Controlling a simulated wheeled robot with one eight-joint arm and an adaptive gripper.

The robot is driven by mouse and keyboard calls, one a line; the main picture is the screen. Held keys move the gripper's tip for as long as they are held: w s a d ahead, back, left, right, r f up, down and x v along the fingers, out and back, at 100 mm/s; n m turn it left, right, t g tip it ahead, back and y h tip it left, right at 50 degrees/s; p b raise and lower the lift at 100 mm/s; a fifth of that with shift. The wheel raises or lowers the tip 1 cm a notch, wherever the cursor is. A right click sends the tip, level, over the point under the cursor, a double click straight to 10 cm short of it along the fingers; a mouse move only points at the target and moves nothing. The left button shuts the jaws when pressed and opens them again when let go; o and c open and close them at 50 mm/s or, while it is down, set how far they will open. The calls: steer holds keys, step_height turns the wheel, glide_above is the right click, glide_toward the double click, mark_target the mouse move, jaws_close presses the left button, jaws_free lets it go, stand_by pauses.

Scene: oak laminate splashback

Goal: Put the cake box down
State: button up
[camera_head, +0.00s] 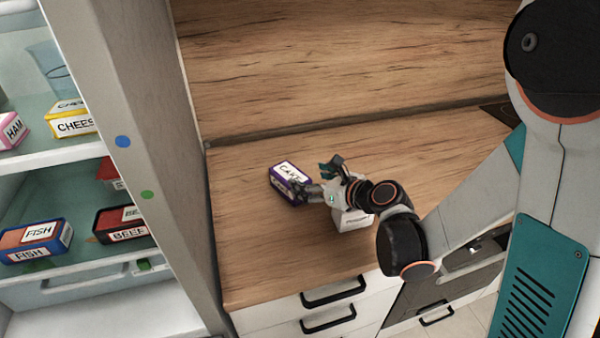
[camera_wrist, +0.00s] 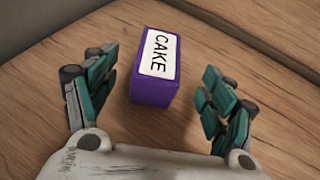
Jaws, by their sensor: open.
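The cake box (camera_head: 284,186) is purple with a white label reading CAKE. It rests on the wooden countertop near the left side, and it also shows in the wrist view (camera_wrist: 157,68). My gripper (camera_head: 318,179) is at the box's right side in the head view. In the wrist view, my gripper (camera_wrist: 158,92) is open, with one finger on each side of the box and visible gaps between the fingers and the box. The fingers partly hide the box's right end in the head view.
The wooden countertop (camera_head: 260,255) is clear around the box. A wooden splashback (camera_head: 330,60) rises behind it. An open fridge on the left holds a cheese box (camera_head: 72,123), a fish box (camera_head: 38,238) and a beef box (camera_head: 125,230). Drawers with black handles (camera_head: 333,292) are below.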

steer(key=s+d+r+n+g+h, duration=0.1)
steer(key=s+d+r+n+h, duration=0.1)
steer(key=s+d+n, duration=0.3)
steer(key=s+d+r+n+g+h, duration=0.1)
steer(key=s+d+r+n+h, duration=0.2)
steer(key=s+n, duration=0.7)
steer(key=s+d+r+n+g+h, duration=0.1)
steer(key=s+d+r+n+h, duration=0.2)
steer(key=n, duration=0.9)
steer(key=s+d+r, duration=0.1)
steer(key=s+d, duration=0.2)
steer(key=s, duration=0.2)
steer(key=shift+s+d, duration=0.2)
steer(key=shift+d, duration=0.2)
steer(key=shift+o, duration=0.5)
steer(key=shift+s+d+r+n+g+h, duration=0.15)
steer(key=shift+s+d+n+g+h, duration=0.25)
steer(key=shift+n, duration=0.2)
steer(key=shift+a, duration=0.1)
